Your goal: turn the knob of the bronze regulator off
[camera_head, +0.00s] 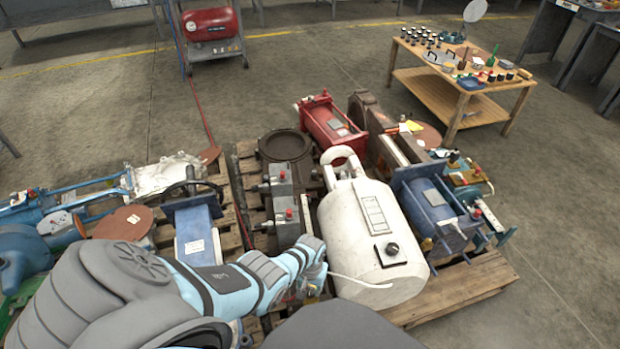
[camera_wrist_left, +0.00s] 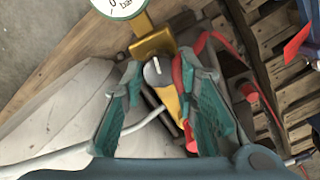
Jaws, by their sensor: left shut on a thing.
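The bronze regulator shows in the left wrist view as a brass-coloured body (camera_wrist_left: 153,40) with a round white gauge (camera_wrist_left: 120,6) marked bar at the top edge. Its grey round knob (camera_wrist_left: 157,71) has a white pointer line. The teal fingers of my left gripper (camera_wrist_left: 160,75) stand on both sides of the knob and are shut on it. In the head view my left gripper (camera_head: 312,283) is low beside the white tank and mostly hidden by my wrist, so the regulator can hardly be made out there. My right gripper is in neither view.
A large white tank (camera_head: 355,225) stands right of my left wrist on a wooden pallet (camera_head: 460,290). A pale hose (camera_wrist_left: 70,155) and a red hose (camera_wrist_left: 217,38) pass close to the fingers. Blue and red machines crowd the pallets.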

